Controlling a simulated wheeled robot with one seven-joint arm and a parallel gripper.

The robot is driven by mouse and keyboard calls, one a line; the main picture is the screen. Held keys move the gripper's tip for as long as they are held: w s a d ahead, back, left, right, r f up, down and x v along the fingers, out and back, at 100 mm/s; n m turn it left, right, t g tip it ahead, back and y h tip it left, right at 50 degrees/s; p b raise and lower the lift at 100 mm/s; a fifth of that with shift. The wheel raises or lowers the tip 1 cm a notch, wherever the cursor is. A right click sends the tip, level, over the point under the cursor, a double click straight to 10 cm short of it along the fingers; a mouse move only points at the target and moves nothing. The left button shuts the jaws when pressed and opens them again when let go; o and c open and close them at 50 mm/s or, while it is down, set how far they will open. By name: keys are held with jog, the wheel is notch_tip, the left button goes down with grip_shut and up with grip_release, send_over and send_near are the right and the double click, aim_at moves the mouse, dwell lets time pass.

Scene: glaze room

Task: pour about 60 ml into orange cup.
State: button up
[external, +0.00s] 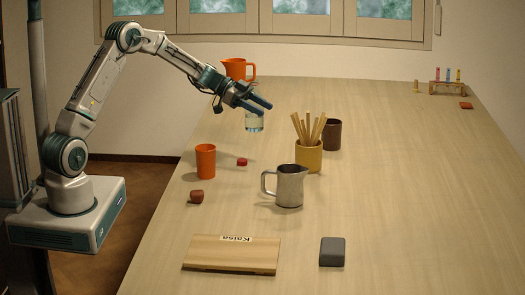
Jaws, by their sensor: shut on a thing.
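The orange cup (205,163) stands upright near the left edge of the table. I cannot see into it enough to tell what it holds. My gripper (260,105) is shut on a clear glass vessel (254,123), to the right of and farther back than the orange cup. The vessel looks upright, and something pale, likely liquid, shows in it. My gripper hides its upper part. I cannot tell if its base touches the table.
An orange pitcher (235,69) stands behind my arm. A metal jug (290,188), a yellow pot with sticks (308,157) and a brown cup (333,136) stand mid-table. A red cap (242,162) and small brown-red object (196,197) lie near the orange cup. The right side is mostly clear.

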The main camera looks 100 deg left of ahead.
aim_at(250, 118)
jog(key=d+f+m+g+h+p, duration=0.1)
jog(key=d+f+m+g+h, duration=0.1)
jog(key=m+h, duration=0.1)
jog(key=s+d+f+m+g+h+p, duration=0.1)
jog(key=d+f+m+h+p, duration=0.1)
jog(key=m, duration=0.1)
jog(key=shift+g+h, duration=0.4)
jog(key=s+d+f+m+g+h+p, duration=0.3)
jog(key=s+f+m+g, duration=0.1)
jog(key=s+m+g, duration=0.1)
jog(key=shift+f+m+g, duration=0.25)
jog(key=shift+m+g, duration=0.15)
jog(key=shift+g, duration=0.1)
jog(key=shift+s+d+r+m+t, duration=0.1)
jog(key=shift+s+m+t, duration=0.1)
jog(key=shift+m+t, duration=0.1)
